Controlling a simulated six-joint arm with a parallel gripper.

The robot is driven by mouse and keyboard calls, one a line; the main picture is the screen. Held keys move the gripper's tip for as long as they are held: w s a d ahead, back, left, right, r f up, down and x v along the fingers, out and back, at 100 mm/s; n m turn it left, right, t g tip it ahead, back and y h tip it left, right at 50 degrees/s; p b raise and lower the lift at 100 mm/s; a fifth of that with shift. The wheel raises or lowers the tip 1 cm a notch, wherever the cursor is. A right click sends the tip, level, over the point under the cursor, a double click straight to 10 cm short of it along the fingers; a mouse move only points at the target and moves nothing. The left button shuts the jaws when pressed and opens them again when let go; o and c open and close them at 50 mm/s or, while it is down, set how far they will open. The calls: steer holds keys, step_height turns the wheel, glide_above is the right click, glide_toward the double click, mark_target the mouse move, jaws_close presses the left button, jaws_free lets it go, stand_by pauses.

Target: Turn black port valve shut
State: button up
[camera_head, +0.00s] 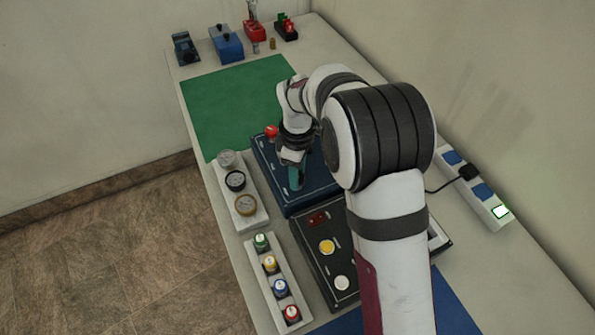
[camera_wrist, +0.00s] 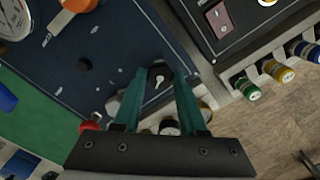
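A black knob with a white pointer mark (camera_wrist: 159,80) sits on the dark blue panel (camera_wrist: 115,45) in the wrist view. I take it for the black port valve. My gripper (camera_wrist: 161,76) has its two teal fingers apart, one on each side of this knob. I cannot tell whether they touch it. In the head view my gripper (camera_head: 296,182) points down at the blue panel (camera_head: 323,190), and my own arm hides the knob and part of the panel.
A gauge block (camera_head: 246,216) stands left of the panel, with a rack of coloured caps (camera_head: 259,278) nearer. A black switch box (camera_head: 306,235) adjoins the panel. A green mat (camera_head: 230,105) lies beyond. A power strip (camera_head: 487,205) is at right.

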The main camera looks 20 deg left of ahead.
jaws_close()
steer(key=shift+m, duration=0.4)
steer(key=m, duration=0.4)
steer(key=shift+m, duration=0.4)
steer(key=m, duration=1.1)
steer(key=shift+m, duration=0.4)
steer(key=m, duration=0.6)
steer(key=shift+s+m, duration=0.1)
steer(key=shift+m, duration=0.3)
